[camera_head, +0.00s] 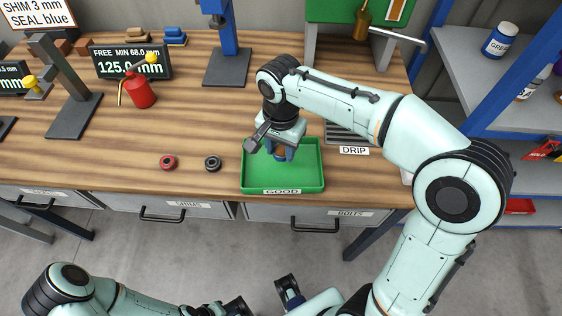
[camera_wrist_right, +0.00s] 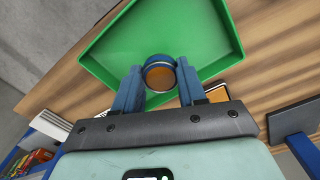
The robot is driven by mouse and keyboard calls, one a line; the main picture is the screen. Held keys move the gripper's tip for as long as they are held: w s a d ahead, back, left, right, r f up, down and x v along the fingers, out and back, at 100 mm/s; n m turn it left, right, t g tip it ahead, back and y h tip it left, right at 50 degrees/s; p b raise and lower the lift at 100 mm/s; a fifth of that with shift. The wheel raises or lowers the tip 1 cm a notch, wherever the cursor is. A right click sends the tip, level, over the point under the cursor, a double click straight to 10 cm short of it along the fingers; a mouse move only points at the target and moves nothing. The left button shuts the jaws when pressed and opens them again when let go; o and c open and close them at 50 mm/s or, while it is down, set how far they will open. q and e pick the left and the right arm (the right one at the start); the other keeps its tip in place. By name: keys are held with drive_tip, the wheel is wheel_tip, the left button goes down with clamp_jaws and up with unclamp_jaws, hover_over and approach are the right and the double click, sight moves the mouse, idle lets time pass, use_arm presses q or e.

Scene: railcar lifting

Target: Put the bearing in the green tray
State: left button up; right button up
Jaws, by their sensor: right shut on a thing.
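The bearing, a short cylinder with a blue rim and a bronze face, is between the fingertips of my right gripper (camera_head: 279,152). In the right wrist view the bearing (camera_wrist_right: 159,75) is held between the two blue fingers of the right gripper (camera_wrist_right: 158,82). The green tray (camera_head: 310,178), labelled GOOD, is at the table's front edge. The bearing is over the tray's inside; I cannot tell whether it touches the floor. The tray (camera_wrist_right: 210,25) fills the top of the wrist view. My left arm is low at the bottom edge, and its gripper opening is unclear.
A red ring (camera_head: 168,162) and a black ring (camera_head: 213,163) lie left of the tray. A slatted DRIP rack (camera_head: 345,135) is just right of it. A red oil can (camera_head: 140,92) and a display (camera_head: 130,61) stand farther back. Blue shelving (camera_head: 480,110) is at right.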

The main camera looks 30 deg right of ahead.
sight(281, 168)
drive_tip(key=shift+f+b, duration=0.35)
drive_tip(key=shift+f, duration=2.45)
drive_tip(key=shift+f, duration=0.1)
drive_tip(key=o, duration=1.1)
drive_tip(key=shift+r, duration=0.2)
wheel_tip(281, 168, up, 12)
drive_tip(key=shift+f+p, duration=0.1)
drive_tip(key=shift+p, duration=1)
